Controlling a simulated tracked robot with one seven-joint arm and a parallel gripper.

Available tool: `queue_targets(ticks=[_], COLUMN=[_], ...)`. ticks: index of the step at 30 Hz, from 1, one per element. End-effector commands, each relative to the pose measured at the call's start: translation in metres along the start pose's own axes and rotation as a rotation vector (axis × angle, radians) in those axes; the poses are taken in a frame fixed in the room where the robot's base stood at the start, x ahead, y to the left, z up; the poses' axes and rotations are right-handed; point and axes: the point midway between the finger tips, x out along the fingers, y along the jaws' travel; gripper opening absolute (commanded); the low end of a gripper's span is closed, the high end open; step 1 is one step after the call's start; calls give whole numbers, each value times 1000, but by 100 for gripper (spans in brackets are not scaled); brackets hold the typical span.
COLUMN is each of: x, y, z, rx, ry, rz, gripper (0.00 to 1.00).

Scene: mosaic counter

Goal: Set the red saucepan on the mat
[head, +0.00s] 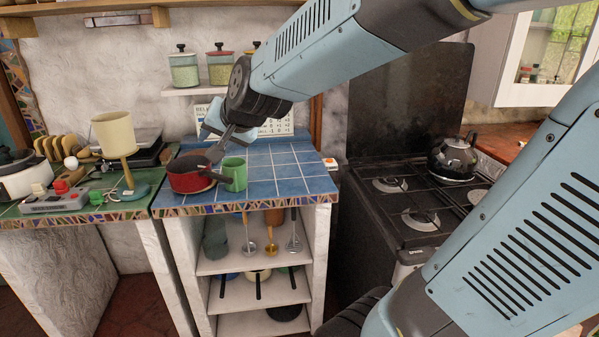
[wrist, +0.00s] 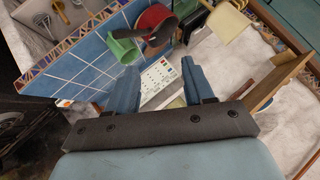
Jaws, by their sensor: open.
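The red saucepan (head: 188,178) stands on the blue tiled counter (head: 285,170), near its left front corner. My gripper (head: 213,133) is above the back of the counter, near the pan's handle. In the wrist view its blue fingers (wrist: 159,68) are spread apart with nothing gripped.
A green counter (head: 80,208) on the left holds a cream lamp (head: 116,137) and other items. A black kettle (head: 453,158) stands on the stove at right. A shelf with canisters (head: 184,70) is behind my gripper. The right part of the blue counter is clear.

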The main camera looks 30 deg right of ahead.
Motion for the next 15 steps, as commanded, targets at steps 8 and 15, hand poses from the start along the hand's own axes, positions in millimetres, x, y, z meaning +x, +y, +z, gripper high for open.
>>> queue_targets(ticks=[8,15], x=[-88,-138], y=[68,114], z=[41,67], rx=[-324,-477], ry=[-188,-311], rz=[168,294], gripper=[52,52])
